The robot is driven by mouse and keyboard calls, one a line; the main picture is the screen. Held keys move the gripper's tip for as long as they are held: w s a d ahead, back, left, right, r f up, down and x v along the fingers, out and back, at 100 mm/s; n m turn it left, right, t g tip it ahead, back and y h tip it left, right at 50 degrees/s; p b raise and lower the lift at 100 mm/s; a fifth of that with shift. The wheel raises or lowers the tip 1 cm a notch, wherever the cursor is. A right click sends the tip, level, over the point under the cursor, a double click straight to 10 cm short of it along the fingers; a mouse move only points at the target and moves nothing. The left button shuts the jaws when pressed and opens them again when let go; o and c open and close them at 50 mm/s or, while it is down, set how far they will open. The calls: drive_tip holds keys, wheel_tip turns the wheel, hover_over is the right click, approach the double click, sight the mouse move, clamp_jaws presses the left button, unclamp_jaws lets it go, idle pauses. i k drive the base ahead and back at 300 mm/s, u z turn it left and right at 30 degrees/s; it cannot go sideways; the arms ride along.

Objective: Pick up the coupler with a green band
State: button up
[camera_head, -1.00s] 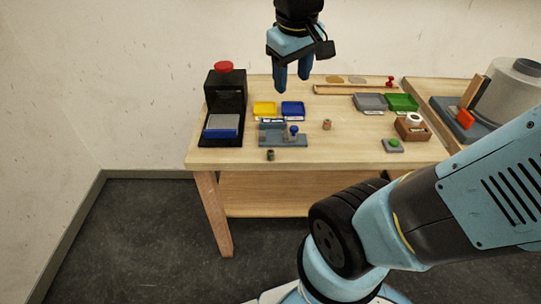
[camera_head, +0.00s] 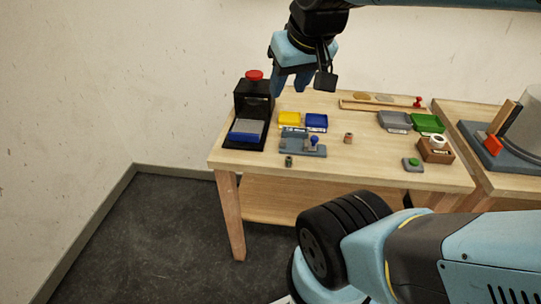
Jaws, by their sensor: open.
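A small dark coupler (camera_head: 289,161) stands upright near the front edge of the wooden table, in front of the grey-blue fixture; its band looks greenish but is too small to be sure. A second small coupler (camera_head: 348,138), brownish with a reddish tint, stands to its right, farther back; its band colour cannot be told. My gripper (camera_head: 289,86) is high above the back of the table, open and empty, with its blue fingers tilted down. It is well apart from both couplers.
A black press with a red button (camera_head: 254,75) stands at the left. The fixture (camera_head: 303,149) has a blue knob. Yellow (camera_head: 289,118), blue (camera_head: 316,121), grey (camera_head: 394,121) and green (camera_head: 428,123) trays lie behind. A green-button box (camera_head: 412,164) and a wooden block (camera_head: 436,150) stand right.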

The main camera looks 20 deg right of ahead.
sight(289, 159)
drive_tip(key=k, duration=1.65)
drive_tip(key=z, duration=0.9)
drive_tip(key=i, duration=1)
